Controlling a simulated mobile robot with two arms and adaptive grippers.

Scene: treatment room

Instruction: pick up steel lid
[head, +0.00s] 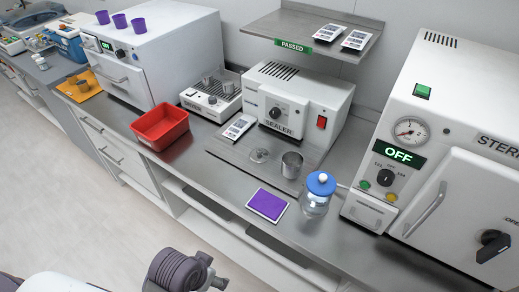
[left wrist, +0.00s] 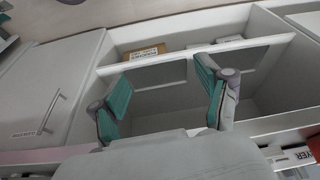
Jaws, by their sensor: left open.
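A small round steel lid (head: 260,155) appears to lie flat on the grey counter mat in front of the sealer. A steel cup (head: 291,165) stands upright just right of it. My left gripper (left wrist: 165,100) shows in the left wrist view, its two teal-padded fingers spread apart with nothing between them. It faces the open shelves under a counter, and the lid is not in that view. In the head view only a grey part of my arm shows at the bottom, away from the counter. My right gripper is in neither view.
A glass jar with a blue lid (head: 320,184) and a purple pad (head: 267,204) stand near the counter's front edge. The sealer (head: 290,105) is behind the lid, under a steel shelf (head: 340,25). A red bin (head: 160,128) is left; the steriliser (head: 450,150) is right.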

